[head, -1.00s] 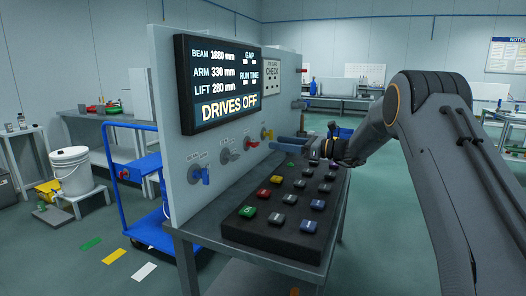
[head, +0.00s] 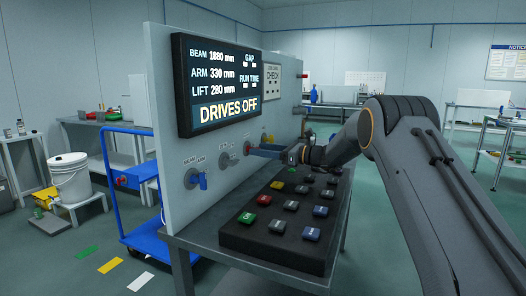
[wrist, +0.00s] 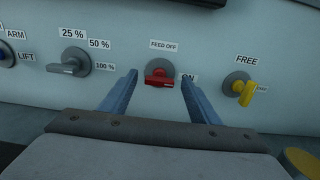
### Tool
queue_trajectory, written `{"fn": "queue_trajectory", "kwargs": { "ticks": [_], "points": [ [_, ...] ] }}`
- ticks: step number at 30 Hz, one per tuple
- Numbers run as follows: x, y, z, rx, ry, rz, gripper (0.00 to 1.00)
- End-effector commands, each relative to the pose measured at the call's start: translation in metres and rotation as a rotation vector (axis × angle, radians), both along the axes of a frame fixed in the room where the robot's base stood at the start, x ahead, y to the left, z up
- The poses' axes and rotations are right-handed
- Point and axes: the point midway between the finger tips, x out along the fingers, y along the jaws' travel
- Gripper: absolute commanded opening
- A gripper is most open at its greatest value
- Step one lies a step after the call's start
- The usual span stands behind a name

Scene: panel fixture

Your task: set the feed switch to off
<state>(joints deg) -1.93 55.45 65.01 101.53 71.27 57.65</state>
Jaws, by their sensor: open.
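The feed switch is a red handle on a grey round base (wrist: 160,78), on the panel face in the middle of the wrist view. Its label FEED OFF is above and ON is to its right. The red handle lies roughly level, towards the ON side. It also shows small in the head view (head: 247,148). My gripper (wrist: 159,77) is open, with one blue finger on each side of the switch; I cannot tell if either touches it. In the head view my gripper (head: 260,151) is close to the panel.
A grey 25/50/100 % switch (wrist: 72,66) is left of the feed switch and a yellow FREE switch (wrist: 244,91) is right. A blue BEAM/ARM switch (head: 198,178) is further left. A black button box (head: 270,246) lies below my arm. The screen (head: 222,85) reads DRIVES OFF.

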Motion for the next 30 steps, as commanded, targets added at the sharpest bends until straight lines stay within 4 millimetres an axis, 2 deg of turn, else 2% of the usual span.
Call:
{"fn": "queue_trajectory", "kwargs": {
  "ticks": [6,13,23,30],
  "points": [
    [0.0001,0.0002,-0.0001,0.000,0.000,0.000,0.55],
    [0.0000,0.0000,-0.0001,0.000,0.000,0.000,0.16],
    [0.0001,-0.0001,-0.0003,-0.015,-0.040,0.000,0.15],
    [-0.0004,0.0001,-0.0020,-0.063,-0.174,0.000,0.15]
  ]
}}
